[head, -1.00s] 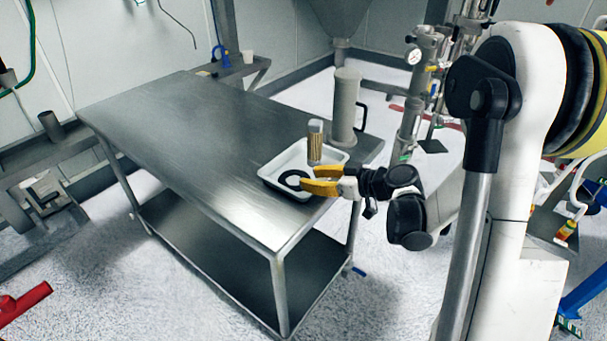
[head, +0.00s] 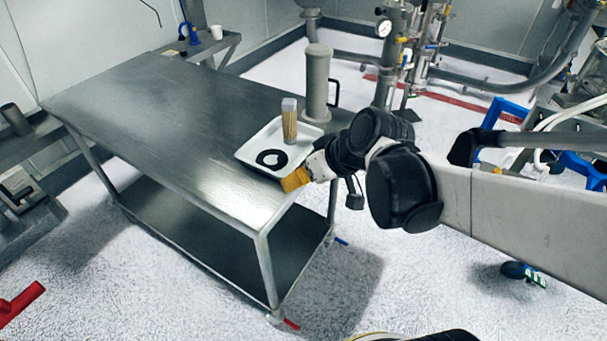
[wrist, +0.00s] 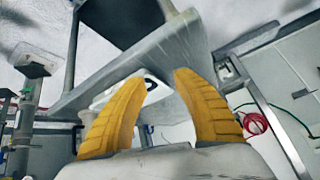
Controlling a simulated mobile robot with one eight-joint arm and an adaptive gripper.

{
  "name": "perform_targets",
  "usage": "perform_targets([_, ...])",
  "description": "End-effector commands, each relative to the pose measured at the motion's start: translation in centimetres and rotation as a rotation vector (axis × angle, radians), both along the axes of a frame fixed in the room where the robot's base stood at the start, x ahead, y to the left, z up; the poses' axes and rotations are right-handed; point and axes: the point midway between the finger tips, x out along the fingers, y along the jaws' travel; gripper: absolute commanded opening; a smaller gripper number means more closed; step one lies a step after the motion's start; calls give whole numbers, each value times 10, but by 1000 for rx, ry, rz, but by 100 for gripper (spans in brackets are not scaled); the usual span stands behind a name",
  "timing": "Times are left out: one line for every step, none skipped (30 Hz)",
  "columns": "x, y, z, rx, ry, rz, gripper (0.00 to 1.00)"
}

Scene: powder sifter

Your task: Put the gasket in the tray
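The gasket (head: 271,158) is a flat black ring. It lies in the white tray (head: 246,153), toward its front, in the head view. The tray sits on the steel table near its front right corner. My gripper (head: 291,181) has yellow fingers and is just off the front right of the tray, apart from the gasket. In the wrist view the two fingers (wrist: 157,85) stand wide apart with nothing between them. A small part of the dark gasket (wrist: 150,84) shows beyond the left fingertip.
A brown cylinder with a pale top (head: 290,122) stands at the tray's back. A tall grey canister (head: 317,85) with a black handle stands behind the tray. The steel table (head: 160,120) is bare to the left.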

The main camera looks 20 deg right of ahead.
Motion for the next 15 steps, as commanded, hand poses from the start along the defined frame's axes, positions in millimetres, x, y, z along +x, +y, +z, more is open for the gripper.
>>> perform_targets([-18,7,5,-27,20,-31,35])
perform_targets([-27,7,7,-43,30,-60,35])
perform_targets([-38,7,10,-63,38,-94,35])
perform_targets([-46,7,13,-76,43,-120,35])
perform_targets([-53,6,15,-90,43,-142,35])
perform_targets([-62,5,17,-105,41,-170,35])
perform_targets([-67,4,19,-114,39,-190,35])
perform_targets([-72,3,20,-122,36,-206,35])
perform_targets([-77,2,22,-131,30,-225,35])
perform_targets([-80,1,23,-137,27,-236,35])
perform_targets([-82,0,24,-139,25,-246,35])
perform_targets([-85,-1,25,-143,21,-257,35])
perform_targets([-86,-1,25,-145,19,-262,35])
perform_targets([-87,-2,26,-147,18,-266,35])
perform_targets([-87,-2,26,-148,17,-269,35])
